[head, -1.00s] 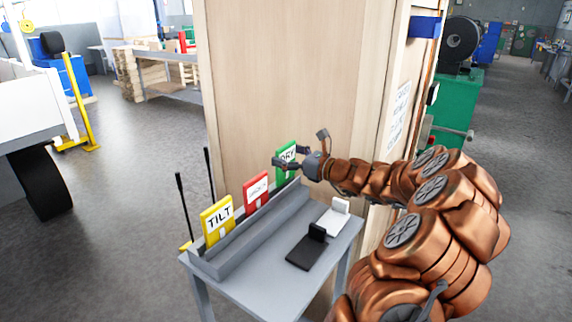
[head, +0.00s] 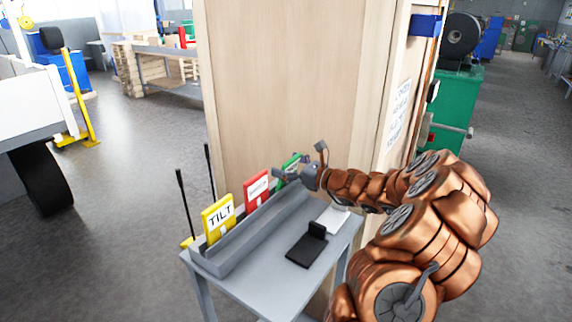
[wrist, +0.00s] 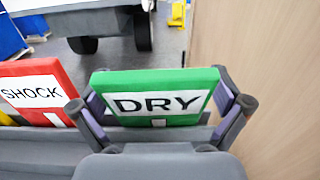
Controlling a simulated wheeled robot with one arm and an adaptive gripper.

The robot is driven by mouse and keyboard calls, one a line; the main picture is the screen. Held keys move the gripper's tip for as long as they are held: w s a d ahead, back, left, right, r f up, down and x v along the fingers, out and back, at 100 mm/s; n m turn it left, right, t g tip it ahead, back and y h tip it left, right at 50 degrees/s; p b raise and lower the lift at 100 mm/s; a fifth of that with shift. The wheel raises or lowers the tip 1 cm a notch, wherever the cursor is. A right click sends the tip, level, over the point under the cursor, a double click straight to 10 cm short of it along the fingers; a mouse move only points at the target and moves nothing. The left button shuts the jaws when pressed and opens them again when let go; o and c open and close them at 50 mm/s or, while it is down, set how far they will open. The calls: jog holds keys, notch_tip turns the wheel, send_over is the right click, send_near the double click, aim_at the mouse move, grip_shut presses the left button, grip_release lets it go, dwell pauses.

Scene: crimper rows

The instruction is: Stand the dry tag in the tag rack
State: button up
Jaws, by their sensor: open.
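The green dry tag (wrist: 155,82) has a white label reading DRY. In the wrist view it sits between the two fingers of my gripper (wrist: 160,118), which is open around it, with the finger pads close to its side edges. In the head view only part of the green tag (head: 289,160) shows behind my gripper (head: 292,174). The grey tag rack (head: 250,231) is a long trough along the back of the small table. The dry tag is at its far right end, with its lower edge down at the trough; its very bottom is hidden.
The red shock tag (head: 257,186) and yellow tilt tag (head: 217,219) stand in the rack to the left. A black holder (head: 308,247) and a white one (head: 333,219) rest on the grey table (head: 259,284). A tall wooden crate (head: 285,80) rises right behind the rack.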

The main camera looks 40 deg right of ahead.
jog(key=b+v, duration=0.2)
jog(key=v, duration=1)
jog(key=shift+b, duration=0.3)
jog(key=shift+r, duration=0.15)
